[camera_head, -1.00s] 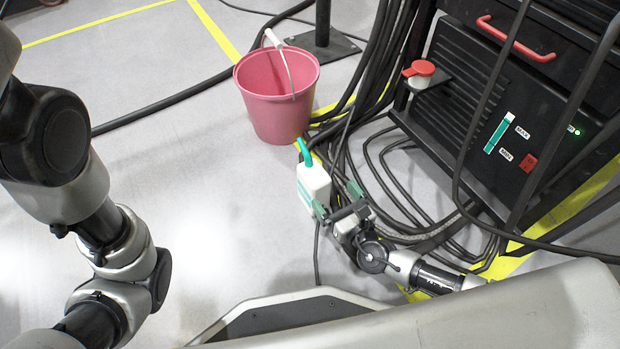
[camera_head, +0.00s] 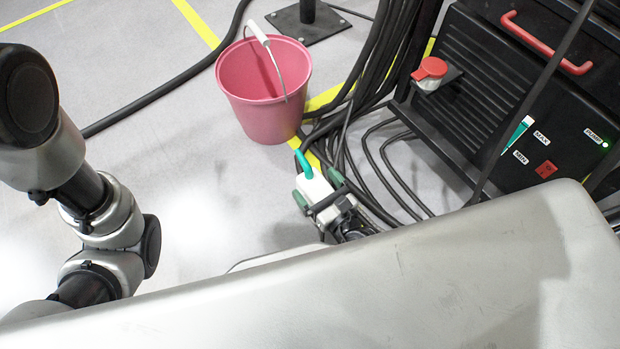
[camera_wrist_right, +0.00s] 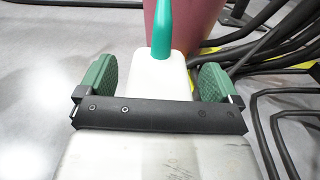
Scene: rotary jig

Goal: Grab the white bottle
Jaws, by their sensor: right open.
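The white bottle (camera_head: 315,188) with a green spout stands on the floor in front of the pink bucket. In the right wrist view the bottle (camera_wrist_right: 162,70) is between the two green finger pads, with a gap visible on each side. My right gripper (camera_head: 318,188) is open around the bottle; in the right wrist view the gripper (camera_wrist_right: 160,80) spans it. The bottle's lower part is hidden by the gripper. My left arm shows at the left of the head view, but its gripper is out of view.
The pink bucket (camera_head: 265,95) stands just behind the bottle. Black cables (camera_head: 350,130) run along the floor to the right of it. A black machine (camera_head: 500,100) with a red handle stands at the right. The floor left of the bottle is clear.

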